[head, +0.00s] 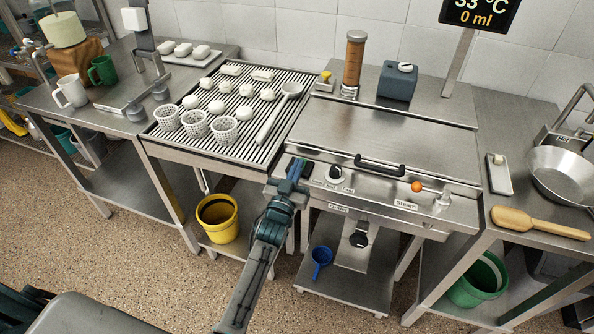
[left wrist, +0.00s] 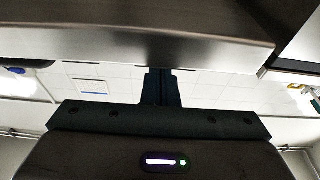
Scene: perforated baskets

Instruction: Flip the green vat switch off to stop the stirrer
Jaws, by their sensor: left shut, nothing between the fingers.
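The steel vat (head: 385,130) has a closed lid with a black handle, and a front panel (head: 375,195) below it. My left gripper (head: 297,168) is shut and empty at the left end of that panel. A small green patch (head: 305,170) shows right beside the fingertips; it may be the green switch, which the gripper mostly covers. I cannot tell its position or whether the fingers touch it. In the left wrist view the shut fingers (left wrist: 161,88) point up to a steel edge (left wrist: 150,35). My right gripper is not in view.
A black knob (head: 333,175) sits just right of the gripper, and an orange-tipped steam lever (head: 417,187) farther right. A slatted drain table (head: 180,140) with white baskets (head: 223,130) stands left. A yellow bucket (head: 217,220) is below. A wooden paddle (head: 540,223) lies right.

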